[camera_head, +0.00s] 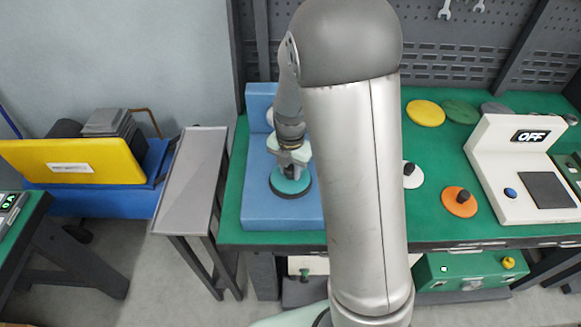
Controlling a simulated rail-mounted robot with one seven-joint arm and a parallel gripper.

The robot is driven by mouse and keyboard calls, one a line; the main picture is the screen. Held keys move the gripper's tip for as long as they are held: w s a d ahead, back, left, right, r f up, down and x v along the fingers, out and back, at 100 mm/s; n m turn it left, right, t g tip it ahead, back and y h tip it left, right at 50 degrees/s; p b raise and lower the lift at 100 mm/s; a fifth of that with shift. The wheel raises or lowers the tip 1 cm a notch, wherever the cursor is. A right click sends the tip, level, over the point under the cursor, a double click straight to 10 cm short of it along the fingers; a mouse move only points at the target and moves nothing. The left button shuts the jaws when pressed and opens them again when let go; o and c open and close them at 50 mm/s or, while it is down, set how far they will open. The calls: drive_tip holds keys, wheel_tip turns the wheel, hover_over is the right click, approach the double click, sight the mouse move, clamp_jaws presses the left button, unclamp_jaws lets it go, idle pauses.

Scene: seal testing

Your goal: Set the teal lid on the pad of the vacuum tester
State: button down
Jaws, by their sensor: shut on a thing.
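My gripper (292,165) points down and is shut on the knob at the top of the teal lid (289,184). The lid is a flat round disc, roughly level, over the base of a blue device (280,218) with an upright back. A dark round edge shows below the lid; I cannot tell whether it is a pad or whether the lid touches it. The blue device looks like the vacuum tester; a pale round face on its back is partly hidden by my arm. My arm also covers its right side.
A white device (492,165) with an OFF display, blue button and dark plate stands at right. An orange lid (459,202), a partly hidden white lid (411,180), and yellow (425,113) and green (461,112) discs lie on the green bench (437,228). A narrow grey side table (193,180) stands left.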

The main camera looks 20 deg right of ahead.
sight(291, 167)
drive_tip(key=shift+f, duration=0.1)
drive_tip(key=shift+f+b, duration=0.25)
drive_tip(key=shift+b, duration=0.05)
drive_tip(key=c, duration=1.1)
unclamp_jaws()
drive_tip(key=shift+r, duration=0.1)
wheel_tip(291, 167, up, 12)
drive_tip(key=f, duration=0.1)
drive_tip(key=s+m, duration=2.1)
drive_tip(key=m, duration=0.5)
drive_tip(key=shift+a+r+m+t, duration=0.15)
drive_tip(key=shift+r+m+t, duration=0.15)
drive_tip(key=shift+r+m, duration=0.1)
